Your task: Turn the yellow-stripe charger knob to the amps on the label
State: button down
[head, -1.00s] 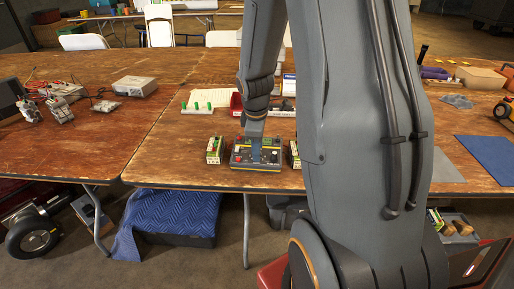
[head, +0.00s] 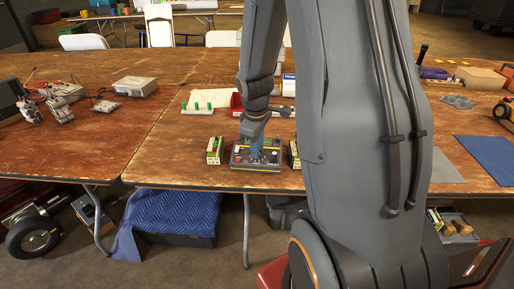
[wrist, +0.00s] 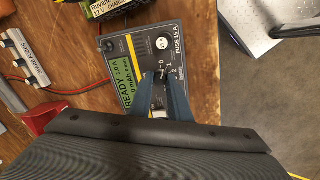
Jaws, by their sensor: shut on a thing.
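The yellow-stripe charger (head: 240,161) lies on the table's front part in the head view, under my gripper (head: 257,154). In the wrist view the dark charger (wrist: 203,57) has a yellow stripe along its left side. Its green screen (wrist: 124,84) reads READY, 1.0 A, 0 mAh. The blue fingers of my gripper (wrist: 160,83) are closed around the dark knob (wrist: 162,75), and numbers such as 0, 1 and 2 show beside it. The fingers cover part of the knob and dial, so I cannot tell exactly where the knob points.
A labelled pack (wrist: 108,8) shows above the charger in the wrist view. A white fuse strip (wrist: 25,57) and a red bin (wrist: 45,117) lie to its left.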

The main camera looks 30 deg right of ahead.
jog(key=m, duration=0.3)
jog(key=shift+w+m, duration=0.1)
jog(key=shift+m, duration=0.3)
jog(key=m, duration=0.3)
jog(key=shift+m+b, duration=0.3)
jog(key=shift+b, duration=0.05)
jog(key=m, duration=0.3)
jog(key=shift+m+b, duration=0.3)
jog(key=shift+b, duration=0.1)
jog(key=shift+m+b, duration=0.35)
jog(key=shift+m, duration=1.25)
jog(key=c, duration=1.7)
grip_release()
jog(key=shift+o, duration=0.2)
jog(key=shift+r, duration=0.15)
